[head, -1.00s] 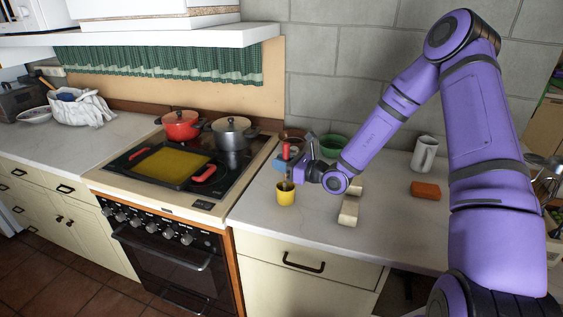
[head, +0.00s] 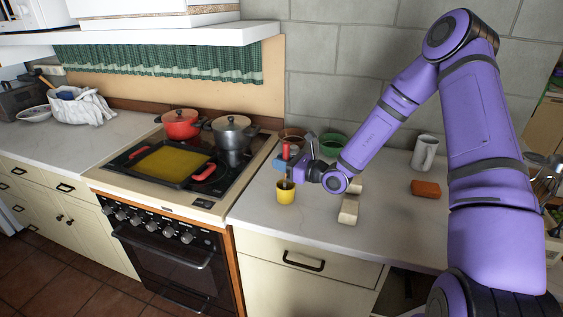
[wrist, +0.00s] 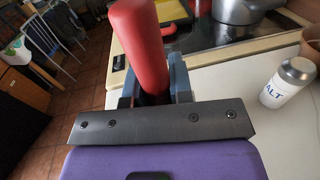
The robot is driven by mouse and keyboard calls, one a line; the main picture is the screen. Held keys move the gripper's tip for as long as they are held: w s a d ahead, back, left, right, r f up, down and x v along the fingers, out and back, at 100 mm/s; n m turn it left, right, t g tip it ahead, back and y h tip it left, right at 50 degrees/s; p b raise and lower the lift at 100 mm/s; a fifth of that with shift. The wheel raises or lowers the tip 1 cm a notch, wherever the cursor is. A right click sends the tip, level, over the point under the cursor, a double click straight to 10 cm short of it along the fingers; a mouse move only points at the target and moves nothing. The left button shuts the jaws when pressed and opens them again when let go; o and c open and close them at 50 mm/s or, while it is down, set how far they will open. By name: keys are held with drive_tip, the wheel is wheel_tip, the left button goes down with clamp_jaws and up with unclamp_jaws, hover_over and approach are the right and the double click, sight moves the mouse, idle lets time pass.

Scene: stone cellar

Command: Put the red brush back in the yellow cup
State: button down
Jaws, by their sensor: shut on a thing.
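The yellow cup (head: 286,197) stands upright on the counter to the right of the stove. My gripper (head: 284,164) is right above it, shut on the red brush (head: 285,152), which it holds upright. In the wrist view the brush's thick red handle (wrist: 140,45) rises between the blue-grey fingers (wrist: 153,82). In the head view the brush's dark lower part goes down to the cup's mouth. I cannot tell how deep its lower end is inside the cup. The cup is hidden in the wrist view.
A salt shaker (wrist: 290,84) stands near the gripper in the wrist view. A green bowl (head: 333,143) is behind. The stove (head: 215,190) is left; the counter front is clear.

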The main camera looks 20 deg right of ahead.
idle(0.3)
drive_tip(key=c, duration=0.9)
unclamp_jaws()
drive_tip(key=shift+c, duration=0.2)
drive_tip(key=shift+d, duration=0.1)
drive_tip(key=v, duration=0.8)
drive_tip(key=shift+s+d, duration=0.2)
drive_tip(key=shift+s, duration=0.15)
idle(0.4)
drive_tip(key=shift+r, duration=0.1)
idle(0.4)
